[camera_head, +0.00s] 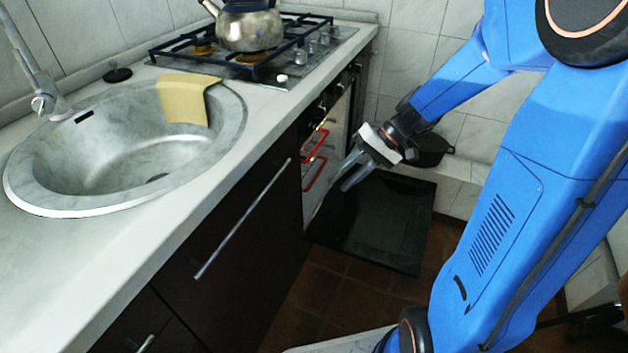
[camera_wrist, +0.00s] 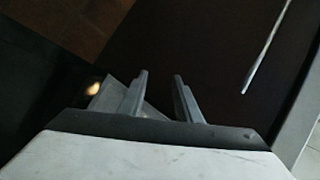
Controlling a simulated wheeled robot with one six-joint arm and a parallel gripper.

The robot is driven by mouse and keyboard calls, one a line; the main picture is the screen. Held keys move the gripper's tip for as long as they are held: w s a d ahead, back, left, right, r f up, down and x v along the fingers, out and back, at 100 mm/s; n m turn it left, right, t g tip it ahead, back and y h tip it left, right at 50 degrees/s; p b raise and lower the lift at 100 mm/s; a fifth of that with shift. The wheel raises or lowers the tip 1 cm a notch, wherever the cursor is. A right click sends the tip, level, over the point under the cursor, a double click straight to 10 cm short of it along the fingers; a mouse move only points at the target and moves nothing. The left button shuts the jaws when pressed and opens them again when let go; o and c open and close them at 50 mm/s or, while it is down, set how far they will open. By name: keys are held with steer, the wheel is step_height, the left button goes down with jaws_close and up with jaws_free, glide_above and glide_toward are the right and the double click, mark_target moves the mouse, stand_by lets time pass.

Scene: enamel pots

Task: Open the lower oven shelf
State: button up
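The oven (camera_head: 338,125) is built into the counter front beyond the dark cabinet door, with red handle-like bars (camera_head: 314,158) on its pale face. A flat black panel (camera_head: 375,222) extends out low beside the oven's base, above the brown floor; I cannot tell whether it is the lower shelf or a lowered door. My gripper (camera_head: 347,172) is open and empty, above the near-left part of this panel and to the right of the red bars. In the wrist view, the two grey fingers of my gripper (camera_wrist: 160,78) stand apart with nothing between them.
A dark cabinet door with a long metal handle (camera_head: 243,218) is left of the oven; this handle also shows in the wrist view (camera_wrist: 266,48). The counter holds a sink (camera_head: 130,130), yellow cloth (camera_head: 184,98) and kettle (camera_head: 248,27). Tiled floor (camera_head: 325,300) lies in front.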

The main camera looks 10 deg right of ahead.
steer(key=w+f+m+t+y, duration=0.1)
steer(key=w+f+y, duration=0.2)
steer(key=w+f, duration=0.35)
steer(key=m+t+y, duration=0.1)
steer(key=m+t, duration=0.5)
steer(key=t, duration=0.3)
glide_toward(314, 178)
steer(key=x, duration=1)
steer(key=shift+w+f, duration=0.1)
steer(key=shift+f, duration=0.35)
jaws_close()
